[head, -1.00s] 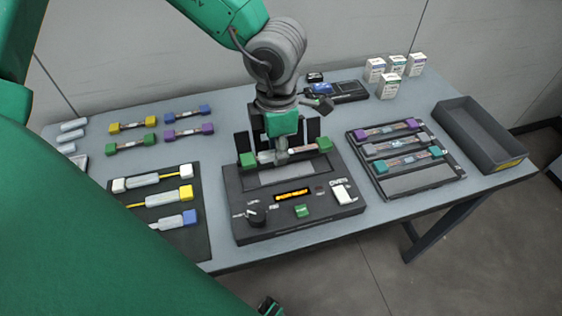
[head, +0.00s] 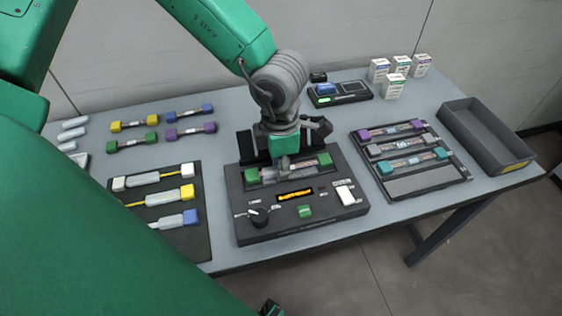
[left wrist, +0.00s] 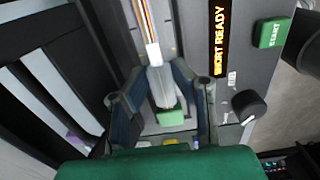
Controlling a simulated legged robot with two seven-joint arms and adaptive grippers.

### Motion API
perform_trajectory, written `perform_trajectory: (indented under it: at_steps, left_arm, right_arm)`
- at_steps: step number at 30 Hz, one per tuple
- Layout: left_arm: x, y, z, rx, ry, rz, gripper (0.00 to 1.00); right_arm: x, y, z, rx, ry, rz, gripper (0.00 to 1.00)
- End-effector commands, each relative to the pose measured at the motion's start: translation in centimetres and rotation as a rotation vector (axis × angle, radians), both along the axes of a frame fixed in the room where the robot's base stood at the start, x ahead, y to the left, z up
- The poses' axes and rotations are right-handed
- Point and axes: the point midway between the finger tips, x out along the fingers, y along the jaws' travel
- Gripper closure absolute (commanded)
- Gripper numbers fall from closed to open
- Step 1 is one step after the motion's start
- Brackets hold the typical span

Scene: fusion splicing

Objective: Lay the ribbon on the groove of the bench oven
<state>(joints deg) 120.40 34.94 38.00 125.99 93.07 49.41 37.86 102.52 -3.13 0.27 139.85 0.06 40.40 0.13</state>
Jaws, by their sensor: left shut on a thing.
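The ribbon (head: 306,167) has a green block at each end and a pale sleeve at its middle. It lies lengthwise along the groove of the bench oven (head: 330,207), in it or just above it; I cannot tell whether it touches the bottom. My left gripper (head: 284,171) points down from above and is shut on the ribbon near its middle. In the left wrist view, the gripper's fingers (left wrist: 162,100) stand on either side of the sleeve, with coloured fibres (left wrist: 145,22) beyond and a green block (left wrist: 170,117) nearer. The right gripper is not discernible.
The oven has a knob (head: 258,217), a green button (head: 305,211) and a lit display (head: 295,196). A dark holder with several ribbons (head: 420,184) stands right, an empty grey bin (head: 488,147) farther right. A mat (head: 187,245) with sleeved pieces lies left.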

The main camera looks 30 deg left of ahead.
Motion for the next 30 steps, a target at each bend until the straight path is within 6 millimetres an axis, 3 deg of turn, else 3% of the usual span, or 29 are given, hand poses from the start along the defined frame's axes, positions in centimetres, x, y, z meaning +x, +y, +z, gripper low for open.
perform_trajectory:
  at_steps: [5, 6, 7, 20, 30]
  left_arm:
    - [0.0, 0.0, -0.3, -0.001, 0.001, 0.0, 1.0]
    - [0.0, 0.0, -0.3, -0.001, 0.001, 0.0, 0.66]
    - [0.0, 0.0, -0.3, -0.001, 0.001, 0.0, 0.59]
    - [0.1, 0.0, 0.5, -0.001, -0.002, 0.0, 0.59]
    - [0.1, 0.0, 7.8, -0.002, -0.005, 0.0, 0.59]
  right_arm:
    - [0.0, 0.0, 0.0, 0.0, 0.0, 0.0, 0.6]
    - [0.0, 0.0, 0.0, 0.0, 0.0, 0.0, 0.6]
    - [0.0, 0.0, 0.0, 0.0, 0.0, 0.0, 0.6]
    - [0.0, 0.0, -0.1, 0.0, 0.0, 0.0, 0.6]
    - [0.0, 0.0, 2.0, 0.0, 0.0, 0.0, 0.6]
